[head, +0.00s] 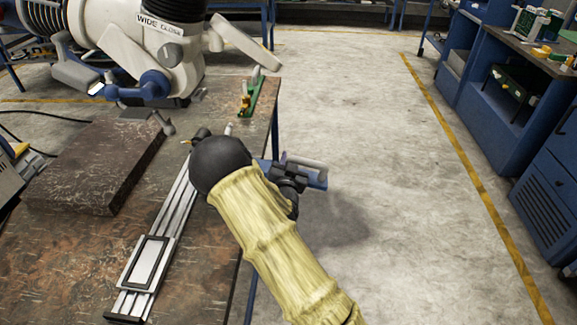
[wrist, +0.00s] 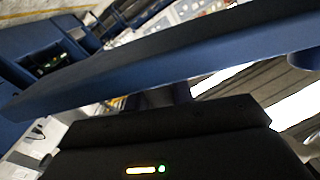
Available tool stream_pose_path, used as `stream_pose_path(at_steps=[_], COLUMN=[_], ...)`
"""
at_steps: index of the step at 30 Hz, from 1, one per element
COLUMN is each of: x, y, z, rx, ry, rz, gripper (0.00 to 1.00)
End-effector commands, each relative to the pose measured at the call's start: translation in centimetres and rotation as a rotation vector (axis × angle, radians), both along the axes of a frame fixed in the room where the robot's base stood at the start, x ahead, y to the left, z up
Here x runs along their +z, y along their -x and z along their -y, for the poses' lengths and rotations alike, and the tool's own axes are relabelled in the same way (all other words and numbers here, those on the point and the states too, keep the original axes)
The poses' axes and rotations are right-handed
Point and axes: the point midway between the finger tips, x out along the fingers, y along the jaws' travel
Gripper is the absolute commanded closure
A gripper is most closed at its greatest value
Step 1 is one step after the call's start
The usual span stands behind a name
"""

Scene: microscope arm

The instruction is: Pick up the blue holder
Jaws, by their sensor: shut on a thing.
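The blue holder (head: 319,180) is at my gripper (head: 297,174), past the table's right edge, over the floor in the head view. My gripper is shut on it. In the wrist view the blue holder (wrist: 165,62) is a long, tilted blue slab running across the picture, close in front of the dark gripper body (wrist: 165,140). The fingertips are mostly hidden behind the slab and the gripper body. My yellow-sleeved arm covers part of the view below the gripper.
The brown table (head: 200,270) bears a metal rail (head: 172,213), a dark slab (head: 95,165), a green tool (head: 262,98) and a large white microscope arm (head: 150,50). Blue cabinets (head: 510,120) stand at the right. The floor between is clear.

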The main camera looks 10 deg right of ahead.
Motion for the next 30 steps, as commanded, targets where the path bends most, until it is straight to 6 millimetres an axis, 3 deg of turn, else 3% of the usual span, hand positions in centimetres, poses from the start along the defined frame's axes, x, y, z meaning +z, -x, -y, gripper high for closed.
stream_pose_path(at_steps=[6, 13, 30], x=[3.9, 6.9, 7.8], y=[-0.1, -0.1, 0.0], z=[0.0, 0.0, 0.0], rx=[-0.001, -0.001, -0.001], ry=[-0.004, -0.004, -0.001], rz=[0.010, 0.010, 0.007], gripper=[1.00, 1.00, 1.00])
